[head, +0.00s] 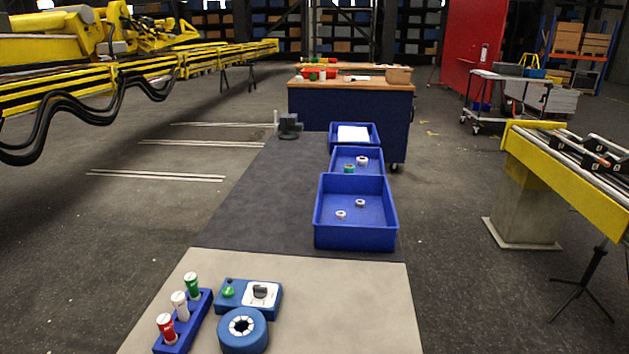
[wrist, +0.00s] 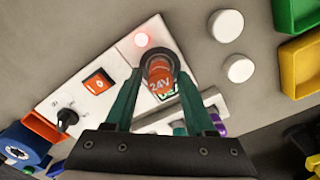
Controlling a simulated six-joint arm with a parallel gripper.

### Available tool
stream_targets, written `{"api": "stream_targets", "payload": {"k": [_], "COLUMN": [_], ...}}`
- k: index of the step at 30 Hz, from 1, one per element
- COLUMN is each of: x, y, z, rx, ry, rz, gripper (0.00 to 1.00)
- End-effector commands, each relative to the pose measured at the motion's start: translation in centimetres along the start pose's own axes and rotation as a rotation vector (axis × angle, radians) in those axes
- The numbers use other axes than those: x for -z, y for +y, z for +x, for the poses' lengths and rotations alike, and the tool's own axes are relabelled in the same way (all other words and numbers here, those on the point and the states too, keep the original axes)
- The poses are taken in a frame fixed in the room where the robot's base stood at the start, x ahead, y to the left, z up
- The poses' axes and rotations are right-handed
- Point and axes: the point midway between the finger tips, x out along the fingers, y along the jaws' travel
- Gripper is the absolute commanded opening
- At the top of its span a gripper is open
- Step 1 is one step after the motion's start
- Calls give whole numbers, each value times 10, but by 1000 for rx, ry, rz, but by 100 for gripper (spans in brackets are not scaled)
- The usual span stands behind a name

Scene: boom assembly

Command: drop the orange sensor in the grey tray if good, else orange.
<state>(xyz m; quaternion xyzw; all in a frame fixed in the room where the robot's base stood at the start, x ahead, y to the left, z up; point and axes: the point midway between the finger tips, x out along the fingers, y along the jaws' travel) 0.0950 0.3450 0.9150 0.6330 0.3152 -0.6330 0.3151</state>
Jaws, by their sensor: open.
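The orange sensor (wrist: 159,79), marked "24V", stands in a dark round socket on a white test panel (wrist: 122,62) in the wrist view. My gripper (wrist: 160,62) is open, with its green fingers on either side of the sensor; I cannot tell whether they touch it. A red lamp (wrist: 141,39) glows on the panel. Green lettering beside the sensor is partly hidden. My gripper does not show in the head view.
The panel carries an orange switch (wrist: 98,82) and a black knob (wrist: 67,118). Green (wrist: 296,14) and yellow (wrist: 301,66) trays lie at the right. The head view shows a blue rack (head: 184,325) with three coloured cylinders and several blue bins (head: 355,238).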

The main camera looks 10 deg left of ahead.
Motion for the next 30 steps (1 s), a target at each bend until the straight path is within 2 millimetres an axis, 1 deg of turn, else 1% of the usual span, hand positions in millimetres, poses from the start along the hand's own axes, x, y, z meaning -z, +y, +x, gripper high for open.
{"api": "stream_targets", "payload": {"k": [1,5,6,8,9,14,16,30], "x": [0,0,0,0,0,0,0,1], "y": [0,0,0,0,0,0,0,0], "z": [0,0,0,0,0,-1,-5,-58], "rx": [0,0,0,0,0,0,1,1], "ry": [0,0,0,0,0,1,2,3], "rz": [0,0,0,0,0,0,0,0], "gripper": [50,26,19,8,1,0,0,0]}}
